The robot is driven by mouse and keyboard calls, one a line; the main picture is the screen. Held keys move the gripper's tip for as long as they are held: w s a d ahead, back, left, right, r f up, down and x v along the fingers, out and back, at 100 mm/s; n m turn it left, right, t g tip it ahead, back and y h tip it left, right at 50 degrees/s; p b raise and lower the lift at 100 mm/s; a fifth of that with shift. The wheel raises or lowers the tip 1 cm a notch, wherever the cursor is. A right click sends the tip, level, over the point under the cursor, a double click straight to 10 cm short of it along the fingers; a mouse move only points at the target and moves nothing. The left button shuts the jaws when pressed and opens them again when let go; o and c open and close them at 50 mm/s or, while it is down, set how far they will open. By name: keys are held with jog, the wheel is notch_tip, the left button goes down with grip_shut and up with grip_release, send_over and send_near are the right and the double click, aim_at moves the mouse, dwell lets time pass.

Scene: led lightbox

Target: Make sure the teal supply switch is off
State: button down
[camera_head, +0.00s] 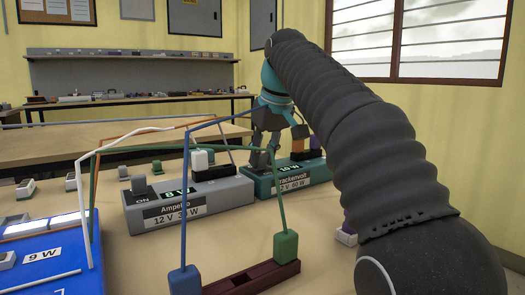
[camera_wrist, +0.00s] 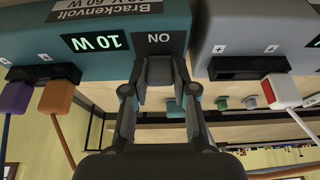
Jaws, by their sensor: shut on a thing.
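The teal supply (camera_head: 262,188) stands at the middle right in the head view, labelled Brackenvolt, its display lit at 10 W. It also shows upside down in the wrist view (camera_wrist: 178,20). Its grey switch (camera_wrist: 160,72) lies between my fingers, beside the marking ON. My gripper (camera_head: 263,155) points down at the teal supply's top and is shut on this switch; it fills the middle of the wrist view (camera_wrist: 160,84). The fingers partly hide the switch, and its tilt is hard to tell.
A grey Ampelio supply (camera_head: 226,192) showing 8 W stands close to the left. A blue lightbox (camera_head: 80,283) marked 9 W is at the left. Green and blue wires arch from plugs in a dark red block (camera_head: 262,278) at the front. Orange (camera_wrist: 57,96) and purple (camera_wrist: 16,97) plugs sit beside my gripper.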

jog(key=p, duration=0.2)
jog(key=r+g+p, duration=0.1)
jog(key=p, duration=0.1)
jog(key=shift+w+a+h, duration=0.15)
jog(key=shift+w+h, duration=0.05)
jog(key=shift+h, duration=0.2)
jog(key=g+p, duration=0.1)
jog(key=p, duration=0.2)
jog(key=shift+w+a+h, duration=0.1)
jog(key=shift+w+h, duration=0.05)
jog(key=shift+h, duration=0.15)
jog(key=p, duration=0.1)
jog(key=g+p, duration=0.1)
jog(key=shift+w+a+f+h+p, duration=0.15)
jog(key=shift+w+f+h+p, duration=0.1)
jog(key=shift+h+p, duration=0.15)
jog(key=shift+w+a+f+g+h, duration=0.1)
jog(key=shift+w+f+g+h, duration=0.1)
jog(key=shift+g+h, duration=0.3)
jog(key=shift+g, duration=0.3)
jog(key=c, duration=0.9)
grip_release()
jog(key=shift+s, duration=0.15)
